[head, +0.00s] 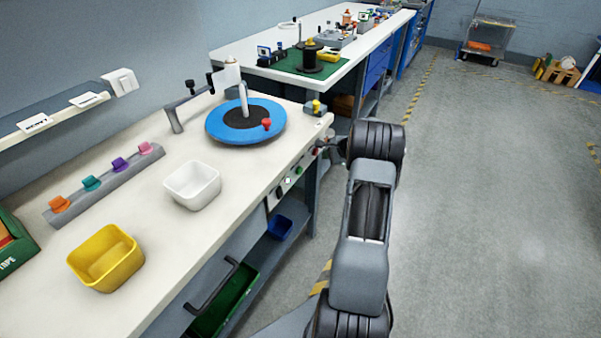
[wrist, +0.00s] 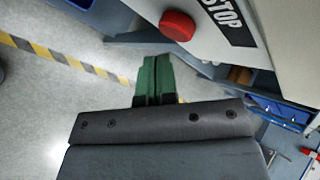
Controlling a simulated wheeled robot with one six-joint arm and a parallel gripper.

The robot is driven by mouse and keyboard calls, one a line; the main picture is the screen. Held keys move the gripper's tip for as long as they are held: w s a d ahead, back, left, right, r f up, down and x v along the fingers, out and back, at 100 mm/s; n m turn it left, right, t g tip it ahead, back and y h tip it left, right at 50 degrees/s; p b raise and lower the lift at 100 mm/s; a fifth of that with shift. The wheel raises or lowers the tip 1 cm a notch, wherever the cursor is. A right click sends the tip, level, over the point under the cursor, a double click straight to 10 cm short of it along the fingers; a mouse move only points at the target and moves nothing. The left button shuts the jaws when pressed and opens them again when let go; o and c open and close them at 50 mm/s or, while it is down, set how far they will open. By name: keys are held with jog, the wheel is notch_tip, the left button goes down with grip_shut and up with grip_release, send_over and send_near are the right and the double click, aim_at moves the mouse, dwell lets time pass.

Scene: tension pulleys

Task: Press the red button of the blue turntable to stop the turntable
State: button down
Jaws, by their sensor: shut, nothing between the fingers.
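The blue turntable (head: 215,126) sits on the white workbench, with a black centre, an upright metal post and a small red knob (head: 266,124) on its rim. The red button is on the bench's front panel; in the wrist view the red button (wrist: 178,25) is large at the top, beside a black STOP label (wrist: 229,18). My gripper (wrist: 157,62) has green fingers that are shut and empty. Its fingertips are below and slightly left of the button in the wrist view, with a visible gap in the picture. In the head view my arm hides most of the gripper.
A white bin (head: 192,202), a yellow bin (head: 85,270) and a rack of coloured pieces (head: 105,185) stand on the workbench. A drawer handle (head: 212,287) sticks out below. A second bench (head: 384,32) stands behind.

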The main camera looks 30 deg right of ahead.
jog(key=shift+s, duration=0.1)
jog(key=s+d, duration=0.1)
jog(key=s, duration=0.1)
jog(key=s+d+b, duration=0.1)
jog(key=s, duration=0.1)
jog(key=shift+s+d, duration=0.1)
jog(key=shift+d, duration=0.1)
dwell(0.6)
